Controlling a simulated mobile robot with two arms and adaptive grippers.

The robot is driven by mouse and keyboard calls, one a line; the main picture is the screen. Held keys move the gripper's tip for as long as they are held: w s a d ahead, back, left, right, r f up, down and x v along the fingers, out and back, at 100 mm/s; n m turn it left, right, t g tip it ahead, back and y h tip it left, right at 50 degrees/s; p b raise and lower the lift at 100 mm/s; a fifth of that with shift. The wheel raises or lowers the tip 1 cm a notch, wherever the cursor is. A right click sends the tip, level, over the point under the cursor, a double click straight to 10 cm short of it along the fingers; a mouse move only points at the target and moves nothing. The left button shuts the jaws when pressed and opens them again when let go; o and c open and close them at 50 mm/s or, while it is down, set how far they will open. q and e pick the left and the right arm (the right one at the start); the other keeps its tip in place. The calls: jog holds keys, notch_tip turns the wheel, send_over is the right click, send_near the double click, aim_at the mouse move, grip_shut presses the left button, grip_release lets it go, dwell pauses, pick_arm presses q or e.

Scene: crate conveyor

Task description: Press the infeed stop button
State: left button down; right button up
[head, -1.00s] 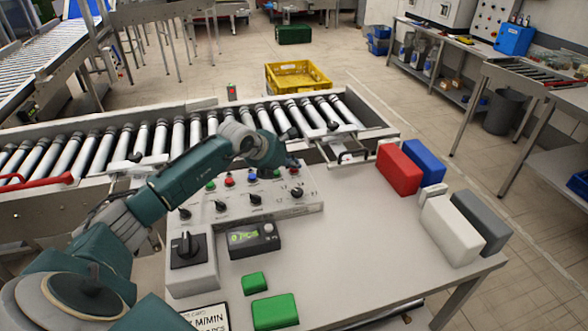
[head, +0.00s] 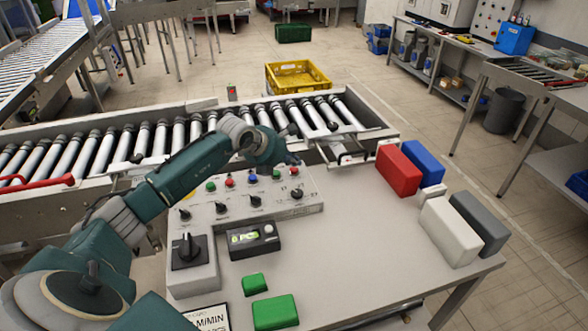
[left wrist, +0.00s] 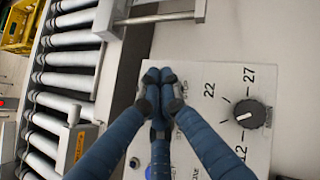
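The grey-white control panel (head: 240,208) stands on the table and carries green, red and blue buttons in a row above several black knobs. A red button (head: 229,180) is left of the blue one (head: 253,178); another red button (head: 294,171) is near the right end. I cannot read their labels, so I cannot tell which is the infeed stop. My left gripper (head: 290,158) is over the far right of the panel. In the left wrist view its fingertips (left wrist: 160,80) are together with nothing between them, over the panel's corner, hiding what is beneath. My right gripper is out of view.
The roller conveyor (head: 160,140) runs behind the panel, with a metal bracket (head: 342,150) at its right end. A selector switch box (head: 190,265) and small display box (head: 253,240) stand in front. Green, red, blue, white and grey blocks lie on the table; its middle is clear.

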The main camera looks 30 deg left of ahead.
aim_at(293, 171)
pick_arm(q)
jog(key=shift+r+p, duration=1.2)
jog(key=shift+r, duration=1.25)
